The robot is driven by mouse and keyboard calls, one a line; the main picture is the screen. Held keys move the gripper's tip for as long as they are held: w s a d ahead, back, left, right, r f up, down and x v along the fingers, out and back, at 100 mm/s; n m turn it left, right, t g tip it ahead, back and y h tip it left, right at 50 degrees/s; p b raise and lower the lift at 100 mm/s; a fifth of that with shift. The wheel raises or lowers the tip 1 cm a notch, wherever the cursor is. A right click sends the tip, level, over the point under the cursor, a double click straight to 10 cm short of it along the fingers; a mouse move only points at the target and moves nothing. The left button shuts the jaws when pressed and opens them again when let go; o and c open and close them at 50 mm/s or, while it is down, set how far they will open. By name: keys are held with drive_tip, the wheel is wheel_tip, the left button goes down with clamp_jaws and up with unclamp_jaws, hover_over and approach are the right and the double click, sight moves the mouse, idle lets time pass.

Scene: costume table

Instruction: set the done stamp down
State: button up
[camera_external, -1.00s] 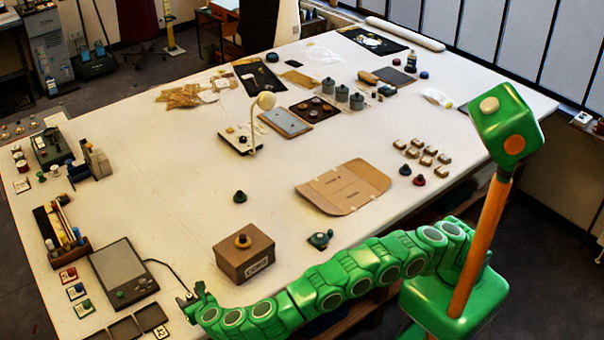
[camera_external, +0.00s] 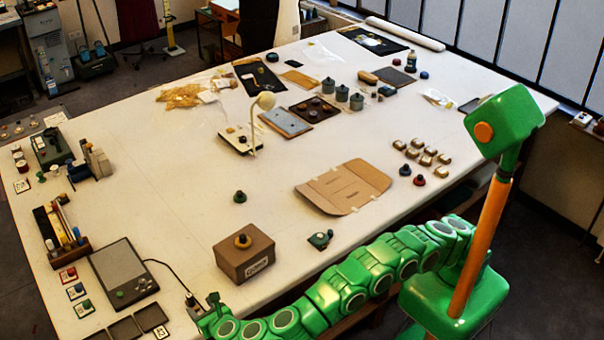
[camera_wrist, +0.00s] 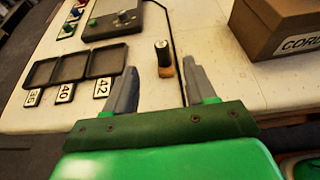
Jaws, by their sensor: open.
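A small stamp (camera_wrist: 163,56) with a dark handle, a pale top and a wooden base stands upright on the white table (camera_wrist: 210,70) in the wrist view. I cannot read a label on it, so I cannot confirm it is the done stamp. My gripper (camera_wrist: 160,76) is open, its two grey fingers apart on either side of the stamp's line. The stamp appears just beyond the fingertips, with nothing held between them. In the external view the stamp (camera_external: 191,300) is small beside my gripper (camera_external: 207,307) at the table's near edge.
Dark trays (camera_wrist: 72,68) with number tags lie left of the stamp. A grey tablet device (camera_external: 122,270) lies behind, its cable (camera_wrist: 176,25) running close by the stamp. A brown labelled box (camera_external: 244,258) stands to the right. The table's middle is mostly clear.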

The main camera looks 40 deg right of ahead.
drive_tip(key=w+d+r+n+y, duration=0.3)
drive_tip(key=w+r+n, duration=0.2)
drive_tip(key=w+r, duration=0.45)
drive_tip(key=w+d+r+n+y, duration=0.2)
drive_tip(key=w+r+n+y, duration=0.15)
drive_tip(key=w+r, duration=0.65)
drive_tip(key=w+d+r+n+g+y, duration=0.1)
drive_tip(key=w+d+r+n+y, duration=0.15)
drive_tip(key=d+n, duration=0.45)
drive_tip(key=w+d+r+n+g+y, duration=0.1)
drive_tip(key=w+d+r+n+g, duration=0.1)
drive_tip(key=w+d+r+n, duration=0.5)
drive_tip(key=s+d+f+n+g+h, duration=0.2)
drive_tip(key=s+d+f+n, duration=0.3)
drive_tip(key=d, duration=0.7)
drive_tip(key=s+d+f+n+g+h, duration=0.1)
drive_tip(key=s+d+f+g, duration=0.15)
drive_tip(key=s+d, duration=0.6)
drive_tip(key=s+d+f+n+g+h, duration=0.25)
drive_tip(key=d+f, duration=0.25)
drive_tip(key=d, duration=0.9)
drive_tip(key=s+d+f+n+g+h, duration=0.2)
drive_tip(key=s+d+f, duration=0.2)
drive_tip(key=s+d, duration=0.9)
drive_tip(key=s+d+f+n+g+h, duration=0.2)
drive_tip(key=s+d+f+g, duration=0.1)
drive_tip(key=s+d, duration=1)
drive_tip(key=shift+s+d+f+n+h, duration=0.15)
drive_tip(key=shift+s+f+n+h, duration=0.25)
drive_tip(key=shift+s+f, duration=0.25)
